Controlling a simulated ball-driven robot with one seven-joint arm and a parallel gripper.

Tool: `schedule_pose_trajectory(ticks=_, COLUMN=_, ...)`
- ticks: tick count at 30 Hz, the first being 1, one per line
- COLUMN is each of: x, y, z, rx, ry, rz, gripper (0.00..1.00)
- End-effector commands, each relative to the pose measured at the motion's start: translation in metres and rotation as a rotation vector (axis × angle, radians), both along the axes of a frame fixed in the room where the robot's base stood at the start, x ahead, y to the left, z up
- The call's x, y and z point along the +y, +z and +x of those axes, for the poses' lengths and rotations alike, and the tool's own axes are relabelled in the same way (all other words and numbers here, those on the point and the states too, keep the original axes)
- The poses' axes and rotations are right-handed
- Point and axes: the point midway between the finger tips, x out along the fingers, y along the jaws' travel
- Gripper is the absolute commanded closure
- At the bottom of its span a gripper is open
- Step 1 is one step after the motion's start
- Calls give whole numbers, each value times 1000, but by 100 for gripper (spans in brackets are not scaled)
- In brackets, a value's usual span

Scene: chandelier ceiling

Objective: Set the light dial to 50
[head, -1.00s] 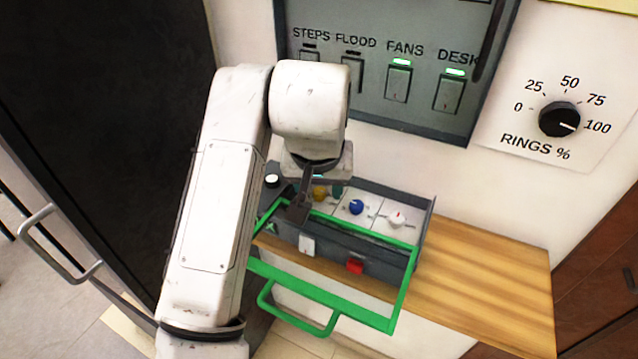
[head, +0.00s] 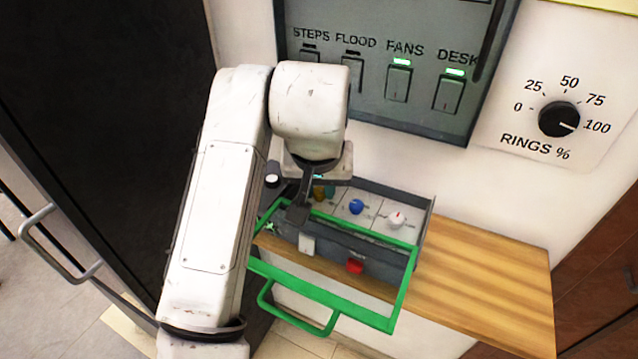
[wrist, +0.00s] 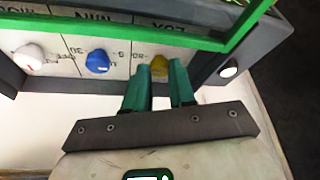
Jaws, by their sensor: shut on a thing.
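A grey control box (head: 420,225) holds a yellow knob (wrist: 159,63), a blue knob (head: 356,207) and a white knob with a red mark (head: 397,219). In the wrist view, upside-down lettering that looks like LUX stands by the yellow knob. My gripper (wrist: 160,75) has its teal fingers either side of the yellow knob and is shut on it. The fingers hide part of this knob and its scale, so I cannot read its setting. A black wall dial (head: 559,119), labelled RINGS %, points near 100.
A green frame with a handle (head: 330,320) extends around the front of the box. A white switch (head: 306,244) and a red switch (head: 355,266) are on its front. The wooden shelf (head: 490,285) is clear at right. A switch panel (head: 420,110) hangs above.

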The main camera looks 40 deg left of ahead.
Motion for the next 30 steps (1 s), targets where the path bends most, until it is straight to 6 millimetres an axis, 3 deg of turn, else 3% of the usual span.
schedule_pose_trajectory(ticks=11, x=-3, y=5, z=2, rx=0, ry=148, rz=-2, gripper=100)
schedule_pose_trajectory(ticks=30, x=-6, y=5, z=8, rx=3, ry=728, rz=-1, gripper=100)
